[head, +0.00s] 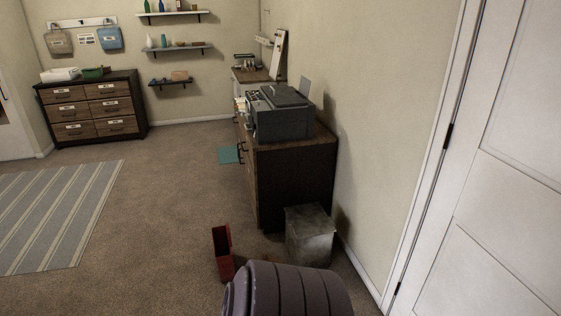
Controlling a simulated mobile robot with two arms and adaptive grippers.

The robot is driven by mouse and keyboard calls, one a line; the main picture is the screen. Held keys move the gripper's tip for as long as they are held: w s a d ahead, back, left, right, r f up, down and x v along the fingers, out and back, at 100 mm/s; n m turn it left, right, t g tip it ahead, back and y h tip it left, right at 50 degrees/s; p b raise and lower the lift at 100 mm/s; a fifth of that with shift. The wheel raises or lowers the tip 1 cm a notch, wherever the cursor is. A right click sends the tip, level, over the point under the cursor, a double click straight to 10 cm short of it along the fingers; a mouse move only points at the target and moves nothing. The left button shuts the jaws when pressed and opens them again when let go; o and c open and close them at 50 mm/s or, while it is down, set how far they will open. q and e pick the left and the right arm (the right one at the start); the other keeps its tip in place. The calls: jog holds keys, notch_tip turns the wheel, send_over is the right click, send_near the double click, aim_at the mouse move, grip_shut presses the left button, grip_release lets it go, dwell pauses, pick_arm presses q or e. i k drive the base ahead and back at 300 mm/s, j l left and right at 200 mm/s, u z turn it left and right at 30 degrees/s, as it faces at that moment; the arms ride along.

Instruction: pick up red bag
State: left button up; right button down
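A dark red, upright, box-like object (222,256) with an open dark top stands on the carpet at the bottom centre. It is the only clearly red thing on the floor, and I cannot tell whether it is a bag. A beige bag (59,42) and a blue bag (108,39) hang from a white rack on the back wall at the left. Neither of my grippers shows in the head view.
A grey metal bin (309,236) stands right of the red object, beside a dark cabinet (296,180) bearing a printer (281,114). A ribbed purple-grey rounded thing (290,291) fills the bottom edge. A striped rug (55,215) lies left; carpet between is clear.

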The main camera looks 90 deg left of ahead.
aim_at(222, 236)
jog(key=j+u, duration=0.15)
jog(key=u, duration=2)
jog(key=k+l+u, duration=0.1)
jog(key=u, duration=1.05)
jog(key=i+j, duration=0.15)
jog(key=i, duration=0.65)
jog(key=i+j, duration=0.15)
jog(key=i, duration=0.65)
